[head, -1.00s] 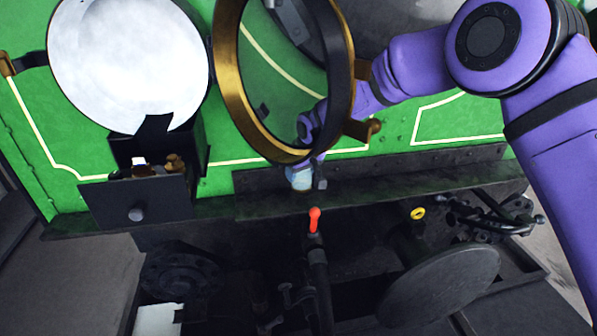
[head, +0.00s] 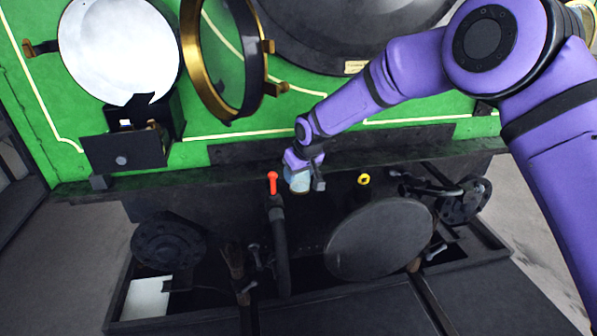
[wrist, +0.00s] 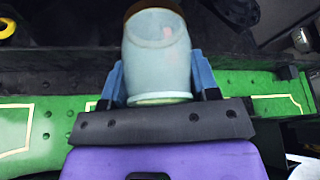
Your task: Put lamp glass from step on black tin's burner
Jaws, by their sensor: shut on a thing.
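The lamp glass (head: 299,183) is a pale, bluish clear tube held in my gripper (head: 304,176), in front of the dark ledge (head: 400,142). In the wrist view the lamp glass (wrist: 157,60) sits between two blue fingers (wrist: 160,82) that close on its sides; its far end shows a brownish rim. The black tin (head: 122,150) stands at the left, under a round white reflector (head: 118,48), with a knob on its front. A small brassy part, likely the burner (head: 152,124), shows at its top, mostly hidden. My gripper is well to its right.
An open brass-rimmed round glass door (head: 190,50) hangs between the tin and my arm. A red-topped lever (head: 272,184) stands just left of the glass. A yellow ring (head: 364,179) and a round buffer plate (head: 380,238) are to the right.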

